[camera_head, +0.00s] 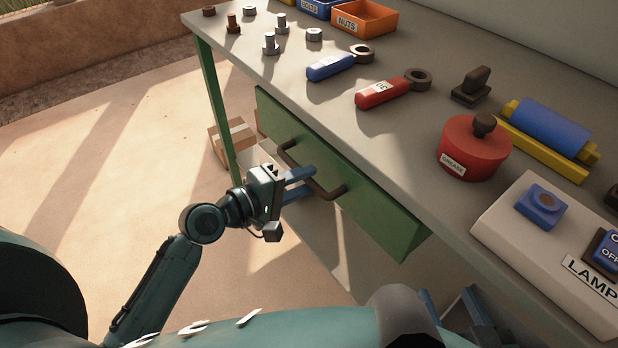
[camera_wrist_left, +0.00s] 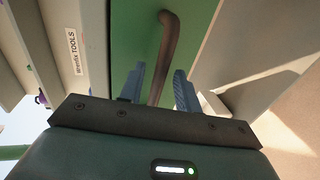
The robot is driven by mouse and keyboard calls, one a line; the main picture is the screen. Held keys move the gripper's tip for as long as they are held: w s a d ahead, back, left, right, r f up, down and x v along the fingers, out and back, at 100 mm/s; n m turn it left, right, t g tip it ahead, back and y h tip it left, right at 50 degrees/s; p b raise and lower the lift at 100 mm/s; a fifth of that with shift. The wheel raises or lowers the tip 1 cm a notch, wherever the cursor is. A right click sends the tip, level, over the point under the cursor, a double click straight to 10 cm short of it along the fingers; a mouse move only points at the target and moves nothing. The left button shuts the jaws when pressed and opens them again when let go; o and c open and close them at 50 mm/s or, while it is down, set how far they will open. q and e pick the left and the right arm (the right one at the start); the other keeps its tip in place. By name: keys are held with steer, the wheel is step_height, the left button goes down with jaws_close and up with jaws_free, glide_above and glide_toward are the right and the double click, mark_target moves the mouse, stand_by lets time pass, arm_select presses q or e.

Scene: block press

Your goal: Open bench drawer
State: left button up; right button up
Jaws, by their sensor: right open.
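The bench drawer has a green front (camera_head: 378,214) under the bench edge, with no clear gap showing, so it looks shut or nearly so. Its dark brown bar handle (camera_head: 330,193) is on that front and also shows in the left wrist view (camera_wrist_left: 168,40). My left gripper (camera_head: 306,182) is at the handle, with its two blue fingers on either side of the bar. In the left wrist view, my left gripper (camera_wrist_left: 160,85) shows slim gaps between bar and fingers. My right gripper (camera_head: 455,304) is low at the bottom edge, open and partly cut off, apart from the drawer.
The bench top (camera_head: 330,110) holds a blue wrench (camera_head: 330,67), a red wrench (camera_head: 382,94), a red grease tin (camera_head: 473,150), bolts and nuts, an orange bin (camera_head: 364,18) and a lamp switch box (camera_head: 520,245). A cardboard box (camera_head: 236,134) stands below. The floor in front is clear.

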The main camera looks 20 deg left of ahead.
arm_select(q)
steer(key=shift+x, duration=1)
jaws_close()
